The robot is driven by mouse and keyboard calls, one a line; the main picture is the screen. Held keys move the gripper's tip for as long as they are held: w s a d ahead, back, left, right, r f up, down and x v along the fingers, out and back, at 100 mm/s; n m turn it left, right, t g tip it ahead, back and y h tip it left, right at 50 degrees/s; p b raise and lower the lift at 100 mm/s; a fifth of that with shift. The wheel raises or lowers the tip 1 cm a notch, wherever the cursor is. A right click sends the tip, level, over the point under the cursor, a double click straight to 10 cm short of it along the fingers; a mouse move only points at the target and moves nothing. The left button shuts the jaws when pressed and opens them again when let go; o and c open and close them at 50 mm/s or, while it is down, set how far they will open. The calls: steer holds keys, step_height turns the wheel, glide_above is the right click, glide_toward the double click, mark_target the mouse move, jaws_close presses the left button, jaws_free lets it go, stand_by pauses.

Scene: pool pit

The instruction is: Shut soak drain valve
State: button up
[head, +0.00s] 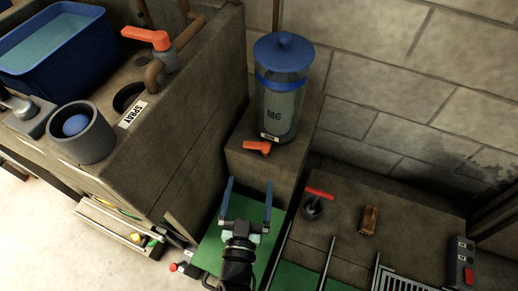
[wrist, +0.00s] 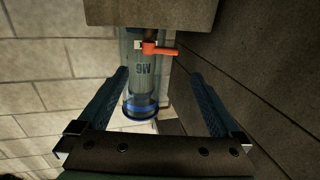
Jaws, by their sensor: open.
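An orange lever valve (head: 257,147) sits at the foot of a clear canister marked M6 (head: 278,105), under a small label too small to read surely. In the wrist view, the picture is upside down; the orange lever (wrist: 160,49) lies crosswise below the canister (wrist: 141,80). My gripper (head: 249,183) is open and empty, its two blue fingers pointing toward the block under the canister. It is apart from the lever. Which valve is the soak drain is not clear from the labels I can read.
Another orange lever (head: 148,38) stands by a SPRAY label (head: 133,114) on the concrete ledge at left. A red-handled tool or valve (head: 318,193) and a wooden-backed brush (head: 369,221) are on the lower slab at right. A concrete wall (wrist: 245,75) runs close beside my gripper.

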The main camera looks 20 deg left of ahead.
mark_target(253, 147)
steer(key=b+x, duration=0.3)
steer(key=x, duration=0.8)
steer(key=shift+w+a, duration=0.1)
steer(key=shift+c, duration=0.2)
steer(key=c, duration=1)
steer(key=shift+a+r+p, duration=0.1)
steer(key=shift+r+p, duration=0.15)
steer(key=shift+p, duration=0.45)
steer(key=shift+c, duration=0.2)
steer(key=p, duration=0.2)
steer(key=shift+w+a+r+m+h+p, duration=0.1)
steer(key=shift+a+r+m+h+p, duration=0.1)
steer(key=shift+m+h+p, duration=0.2)
steer(key=m+h+p, duration=0.1)
steer(key=h+p, duration=0.1)
steer(key=p, duration=0.1)
steer(key=shift+w+a, duration=0.1)
steer(key=shift+w+a+f+m+h, duration=0.1)
steer(key=shift+f+m+h, duration=0.1)
steer(key=shift+m+h, duration=0.3)
steer(key=shift+f+h, duration=0.15)
steer(key=shift+h, duration=0.25)
